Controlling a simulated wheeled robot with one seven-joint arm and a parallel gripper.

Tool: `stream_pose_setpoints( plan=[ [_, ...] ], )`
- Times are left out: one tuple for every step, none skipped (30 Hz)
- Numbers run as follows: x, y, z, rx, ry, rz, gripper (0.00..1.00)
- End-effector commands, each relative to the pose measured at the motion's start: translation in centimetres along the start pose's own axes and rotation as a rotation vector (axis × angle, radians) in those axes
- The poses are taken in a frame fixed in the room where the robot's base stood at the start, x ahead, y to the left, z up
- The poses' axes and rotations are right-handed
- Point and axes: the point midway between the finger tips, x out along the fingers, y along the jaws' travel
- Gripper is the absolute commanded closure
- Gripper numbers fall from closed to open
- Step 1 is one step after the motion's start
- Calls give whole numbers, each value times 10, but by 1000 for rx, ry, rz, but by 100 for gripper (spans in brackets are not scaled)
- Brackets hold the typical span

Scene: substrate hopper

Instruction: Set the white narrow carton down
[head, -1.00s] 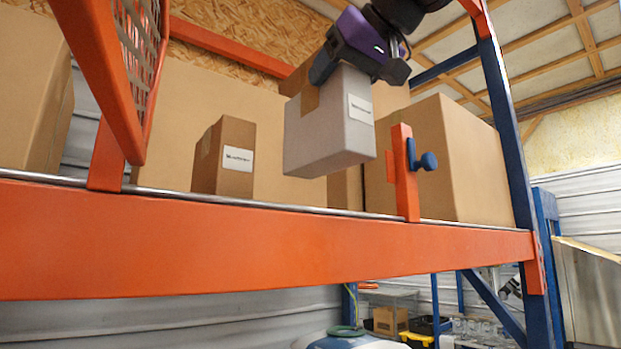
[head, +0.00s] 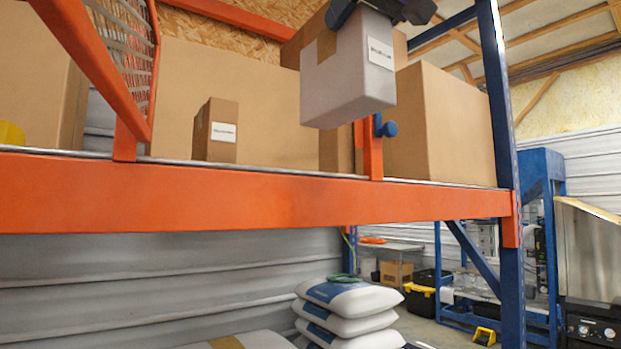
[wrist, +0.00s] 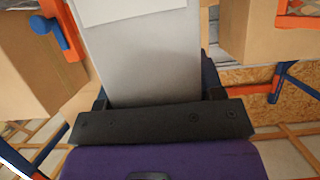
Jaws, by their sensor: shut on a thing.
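The white narrow carton (head: 347,78) hangs upright below my gripper (head: 385,10), with a brown tape strip and a white label on its sides. In the head view it is in front of the orange shelf's upright stop, its bottom above the shelf's front beam. My gripper is shut on the carton's upper part and mostly cut off by the top edge. In the wrist view the carton (wrist: 150,60) lies between the two fingers of my gripper (wrist: 155,95). Its lower end is out of that view.
The orange shelf beam (head: 250,198) runs across the head view. A small brown carton (head: 215,132) and large brown boxes (head: 440,125) stand on the shelf. A blue knob (head: 386,128) sits on the orange stop (head: 371,155). White sacks (head: 348,300) are stacked below.

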Motion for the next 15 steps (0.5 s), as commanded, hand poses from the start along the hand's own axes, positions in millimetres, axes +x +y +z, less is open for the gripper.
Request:
stream_pose_setpoints(
  plan=[
    [0,0,0,0,2,0,97],
    [1,1,2,1,0,2,97],
    [3,2,6,2,-1,4,97],
    [4,4,8,2,-1,6,97],
    [5,4,10,2,0,8,97],
    [7,6,13,3,0,11,97],
    [8,7,15,4,1,13,97],
    [9,8,18,5,0,14,97],
    [10,10,21,6,0,17,97],
    [11,11,23,7,1,19,97],
    [13,12,25,8,1,20,97],
    [16,14,31,10,-1,23,97],
    [18,16,34,11,-1,26,97],
    [20,18,38,12,0,29,97],
    [22,20,43,13,-1,32,97]
  ],
)
